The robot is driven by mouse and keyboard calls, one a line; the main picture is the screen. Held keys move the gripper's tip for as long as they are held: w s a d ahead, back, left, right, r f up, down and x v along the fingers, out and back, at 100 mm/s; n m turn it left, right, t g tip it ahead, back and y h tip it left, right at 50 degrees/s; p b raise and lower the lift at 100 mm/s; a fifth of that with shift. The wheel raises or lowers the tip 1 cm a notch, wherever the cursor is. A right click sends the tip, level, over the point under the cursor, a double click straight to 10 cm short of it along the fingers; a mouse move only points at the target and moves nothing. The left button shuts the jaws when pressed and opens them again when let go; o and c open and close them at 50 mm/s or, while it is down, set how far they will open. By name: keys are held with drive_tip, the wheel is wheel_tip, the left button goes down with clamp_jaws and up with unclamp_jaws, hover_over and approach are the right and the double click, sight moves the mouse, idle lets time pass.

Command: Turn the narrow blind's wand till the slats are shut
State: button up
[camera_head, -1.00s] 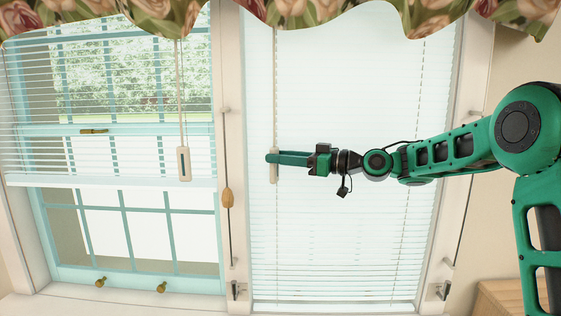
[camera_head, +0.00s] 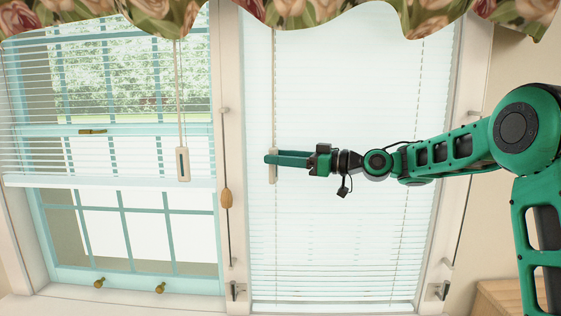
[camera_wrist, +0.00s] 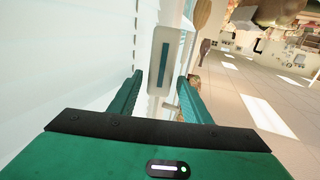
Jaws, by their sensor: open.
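The narrow blind (camera_head: 345,120) hangs at the right, lowered over most of its window. Its slats look pale and close together, with faint lines clearest low down; I cannot tell whether they are fully shut. Its wand (camera_head: 274,90) hangs along the blind's left side and ends in a pale flat handle (camera_head: 273,177). My gripper (camera_head: 268,158) reaches in from the right at the handle's height and hides part of it. In the wrist view, the handle (camera_wrist: 163,62), with a dark green slot, stands between the two fingertips (camera_wrist: 161,84) of my gripper. The fingers are open, with gaps on both sides.
A wider blind (camera_head: 110,110) at the left has open slats and its own wand handle (camera_head: 183,165). A cord with a wooden knob (camera_head: 226,198) hangs on the post between the windows. A floral valance (camera_head: 330,15) crosses the top. A wooden surface (camera_head: 500,298) is at lower right.

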drive_tip(key=v, duration=1)
drive_tip(key=shift+d, duration=0.35)
drive_tip(key=shift+f, duration=0.1)
drive_tip(key=s+d+f+m+h, duration=0.5)
drive_tip(key=s+d+f+h, duration=0.2)
drive_tip(key=d+f, duration=0.2)
drive_tip(key=s+d+f+m+h, duration=0.5)
drive_tip(key=s+d+f+h, duration=0.1)
drive_tip(key=d+f, duration=0.35)
drive_tip(key=s+d+f+m+g+h, duration=0.1)
drive_tip(key=s+d+f+m+g, duration=0.1)
drive_tip(key=s, duration=0.8)
drive_tip(key=s+d+f+m+g+h, duration=0.1)
drive_tip(key=s+d+f+m+g, duration=0.1)
drive_tip(key=s+d, duration=0.4)
drive_tip(key=s+d+f+m+g+h, duration=0.1)
drive_tip(key=s+m, duration=0.5)
drive_tip(key=s, duration=0.8)
wheel_tip(320, 180, down, 3)
drive_tip(key=d+g, duration=0.1)
drive_tip(key=d, duration=0.2)
drive_tip(key=shift+s+g+h, duration=0.3)
drive_tip(key=shift+s, duration=0.05)
